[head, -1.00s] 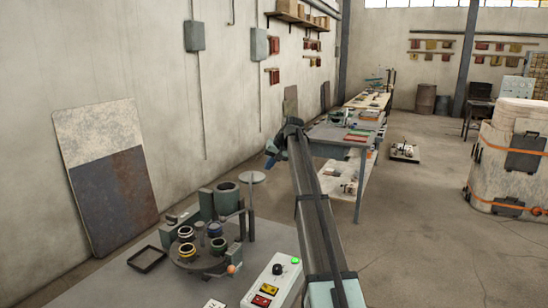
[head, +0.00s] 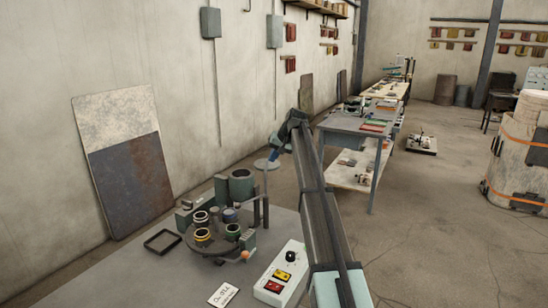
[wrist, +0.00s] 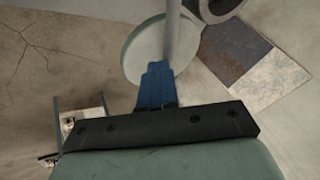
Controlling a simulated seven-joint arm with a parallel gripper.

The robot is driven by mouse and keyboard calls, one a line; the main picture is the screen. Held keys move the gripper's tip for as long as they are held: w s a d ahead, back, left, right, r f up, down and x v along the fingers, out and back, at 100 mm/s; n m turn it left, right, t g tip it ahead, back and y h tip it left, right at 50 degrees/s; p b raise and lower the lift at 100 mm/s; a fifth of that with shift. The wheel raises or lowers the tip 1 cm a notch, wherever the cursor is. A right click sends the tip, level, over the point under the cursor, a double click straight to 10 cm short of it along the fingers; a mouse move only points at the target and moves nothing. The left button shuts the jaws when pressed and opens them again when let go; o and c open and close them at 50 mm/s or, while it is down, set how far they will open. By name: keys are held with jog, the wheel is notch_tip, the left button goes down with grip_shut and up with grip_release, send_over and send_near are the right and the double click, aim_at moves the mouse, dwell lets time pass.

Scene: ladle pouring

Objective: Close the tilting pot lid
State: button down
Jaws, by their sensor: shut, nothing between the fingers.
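The tilting pot (head: 241,188) is a dark green open cylinder standing at the back of a round fixture on the bench. Its mouth shows uncovered. The lid (head: 263,164) is a pale flat disc by a thin upright rod, to the right of the pot and apart from its mouth. My gripper (head: 274,153) is at the lid's right edge, shut and empty. In the wrist view the blue fingertips (wrist: 158,72) overlap the lower edge of the lid (wrist: 145,48), close to the rod. I cannot tell whether they touch. A round opening (wrist: 218,8) is cut off at the top.
Several small ringed cups (head: 203,237) stand on the fixture in front of the pot. A black square frame (head: 162,242), a white card (head: 223,294) and a control box (head: 280,275) are on the bench (head: 130,285). A workbench (head: 350,123) stands behind.

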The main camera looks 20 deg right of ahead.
aim_at(257, 165)
jog(key=shift+w+a+n, duration=0.25)
jog(key=shift+a+n, duration=0.05)
jog(key=shift+n, duration=0.2)
jog(key=shift+w+a+n+g+y, duration=0.5)
jog(key=shift+a+n+y, duration=0.15)
jog(key=shift+n, duration=0.25)
jog(key=shift+w+a, duration=0.2)
jog(key=shift+a, duration=1.3)
jog(key=shift+a+n+g+y, duration=0.25)
jog(key=shift+a+n+g, duration=0.05)
jog(key=shift+n, duration=0.4)
jog(key=shift+s+a, duration=0.1)
jog(key=shift+a, duration=0.35)
jog(key=shift+s+a, duration=0.15)
jog(key=shift+a, duration=0.45)
jog(key=shift+s+a, duration=0.15)
jog(key=shift+a, duration=0.45)
jog(key=shift+s+a, duration=0.4)
jog(key=shift+a, duration=0.35)
